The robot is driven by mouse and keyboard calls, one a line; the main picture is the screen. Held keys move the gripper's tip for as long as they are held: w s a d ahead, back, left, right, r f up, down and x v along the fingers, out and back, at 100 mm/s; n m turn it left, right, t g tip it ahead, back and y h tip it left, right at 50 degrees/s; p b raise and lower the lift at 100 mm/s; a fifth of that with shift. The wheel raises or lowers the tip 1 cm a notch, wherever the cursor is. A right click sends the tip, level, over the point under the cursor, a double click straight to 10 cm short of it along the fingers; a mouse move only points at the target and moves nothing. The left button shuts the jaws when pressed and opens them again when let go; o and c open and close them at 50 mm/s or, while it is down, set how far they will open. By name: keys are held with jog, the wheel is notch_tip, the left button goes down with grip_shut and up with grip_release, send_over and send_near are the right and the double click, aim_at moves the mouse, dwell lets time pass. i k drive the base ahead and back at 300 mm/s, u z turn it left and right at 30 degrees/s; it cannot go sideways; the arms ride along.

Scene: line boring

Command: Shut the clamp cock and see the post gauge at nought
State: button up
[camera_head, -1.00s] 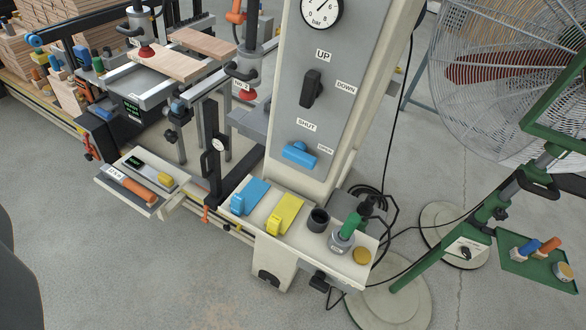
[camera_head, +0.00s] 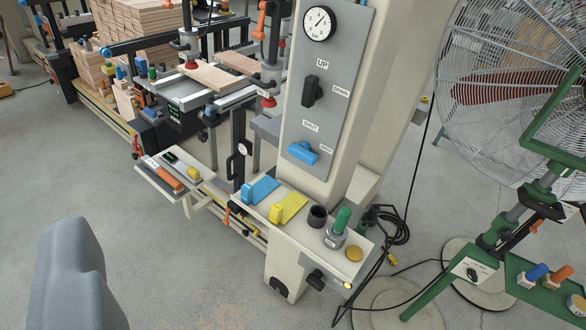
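The clamp cock (camera_head: 303,152) is a blue handle low on the grey panel of the post. It lies crosswise, its right end towards the OPEN label (camera_head: 326,149); the SHUT label (camera_head: 311,126) is above it. The post gauge (camera_head: 319,23) is a round white dial marked in bar at the panel's top. Its needle seems to point up and right, away from nought, but is too small to read exactly. No gripper fingers show. A grey rounded shape at the lower left is probably part of my arm, and nothing touches the cock.
A black UP/DOWN switch (camera_head: 312,91) sits above the cock. Below, a shelf (camera_head: 262,222) carries blue and yellow pedals, a black cup and a green-handled tool. A caged fan (camera_head: 500,80) and green stand (camera_head: 500,225) are at right.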

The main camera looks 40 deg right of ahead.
aim_at(302, 151)
jog(key=z, duration=0.2)
jog(key=i, duration=0.9)
jog(key=u, duration=0.1)
